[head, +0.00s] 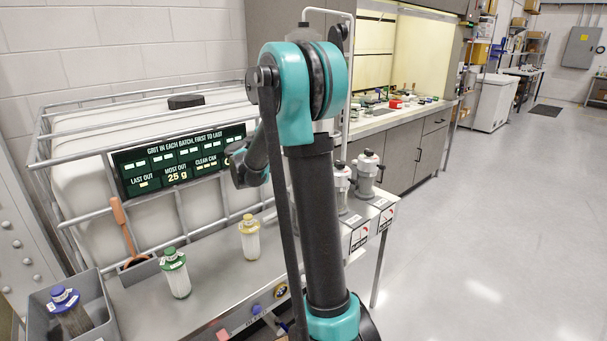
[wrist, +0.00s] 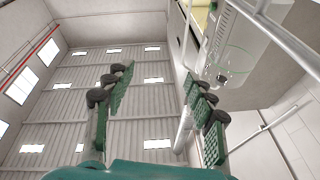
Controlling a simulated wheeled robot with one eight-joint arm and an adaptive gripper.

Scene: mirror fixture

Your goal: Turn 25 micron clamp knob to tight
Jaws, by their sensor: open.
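I cannot pick out a 25 micron label, so I cannot tell which knob is the clamp knob. Two grey housings with dark tops, a nearer one (head: 340,181) and a farther one (head: 369,172), stand on the steel bench (head: 219,264) right of my arm. Dial signs hang at the bench edge below them. In the head view my arm hides part of the bench.
A green-capped cartridge (head: 175,274) and a yellow-capped cartridge (head: 249,238) stand on the bench. A blue-capped one (head: 69,312) is in a grey bin (head: 98,300). A caged white tank (head: 85,150) with a display board (head: 181,158) stands behind. The floor at right is clear.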

